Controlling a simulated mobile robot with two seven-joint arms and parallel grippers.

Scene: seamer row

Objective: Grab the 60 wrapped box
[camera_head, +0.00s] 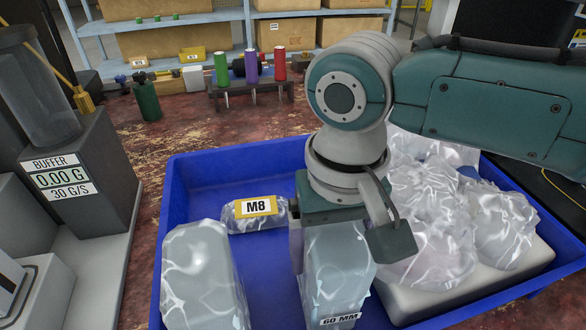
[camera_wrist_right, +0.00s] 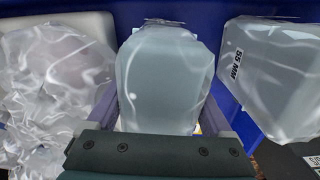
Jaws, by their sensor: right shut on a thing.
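The wrapped box labelled "60 MM" (camera_head: 338,280) is a pale grey block in clear film, upright in the near middle of the blue bin (camera_head: 180,190). My right gripper (camera_head: 340,245) comes down over it from above, with one finger on each side, and is shut on its upper part. In the right wrist view the box (camera_wrist_right: 165,75) fills the space between the fingers of the gripper (camera_wrist_right: 160,112). Whether its base touches the bin floor is hidden. My left gripper is not in view.
Another wrapped box (camera_head: 202,275), marked "55 MM" in the right wrist view (camera_wrist_right: 268,75), stands to the left. A wrapped "M8" pack (camera_head: 255,213) lies behind. Crumpled wrapped items (camera_head: 440,215) crowd the bin's right side. A buffer machine (camera_head: 85,175) stands left of the bin.

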